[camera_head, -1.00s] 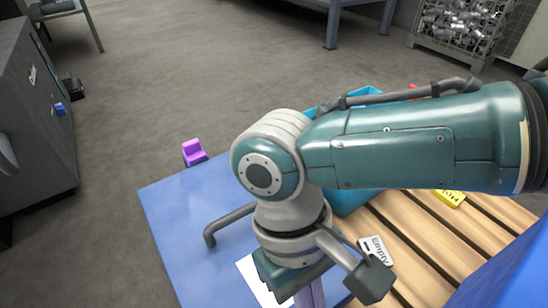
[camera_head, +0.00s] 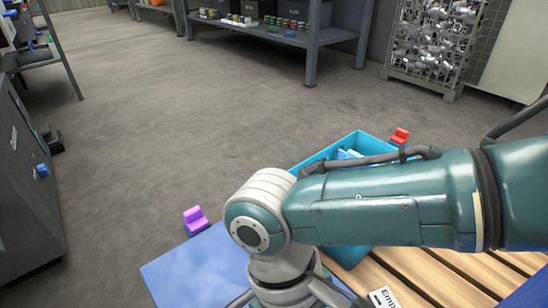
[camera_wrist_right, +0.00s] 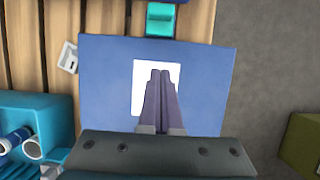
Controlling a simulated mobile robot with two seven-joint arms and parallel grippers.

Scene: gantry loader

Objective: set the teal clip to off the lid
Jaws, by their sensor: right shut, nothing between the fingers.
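The teal clip (camera_wrist_right: 160,20) shows at the top of the right wrist view, at the far edge of the blue lid (camera_wrist_right: 105,85). I cannot tell whether it grips the edge or sits just beside it. The lid is a flat blue panel with a white label (camera_wrist_right: 140,90), and part of it shows in the head view (camera_head: 200,268). My right gripper (camera_wrist_right: 161,74) is shut and empty, with its fingertips over the white label, apart from the clip. In the head view my right arm hides most of the lid, and the clip is not visible. My left gripper is not in view.
A teal bin (camera_head: 318,158) with blue and white parts stands beside the wooden slats (camera_head: 450,275).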

